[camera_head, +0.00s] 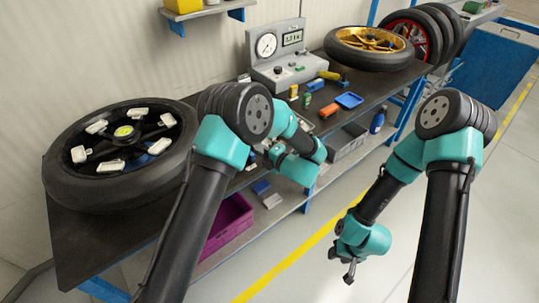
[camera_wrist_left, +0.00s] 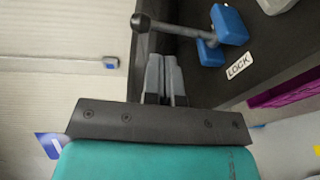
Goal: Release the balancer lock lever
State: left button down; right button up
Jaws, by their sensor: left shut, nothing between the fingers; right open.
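The balancer lock lever (camera_wrist_left: 176,29) shows in the left wrist view as a grey rod with a black ball knob at its left end. Its right end meets a blue bracket (camera_wrist_left: 229,24) on a dark surface, beside a white LOCK label (camera_wrist_left: 239,67). My left gripper (camera_wrist_left: 165,57) is shut and empty, its fingertips just below the rod in the picture; whether they touch it I cannot tell. In the head view my left arm hides the lever and the left fingertips. My right gripper (camera_head: 350,272) is open and empty over the floor, right of the bench.
A black wheel with white clips (camera_head: 122,146) lies at the bench's left end. A gauge box (camera_head: 279,54), a blue tray (camera_head: 349,100), small parts and a gold-rimmed wheel (camera_head: 369,46) stand further back. A purple crate (camera_head: 228,224) sits below. The floor at right is clear.

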pick_arm(q)
jog(key=x, duration=0.6)
jog(key=shift+w+a, duration=0.25)
jog(key=shift+a, duration=0.05)
jog(key=shift+a, duration=0.1)
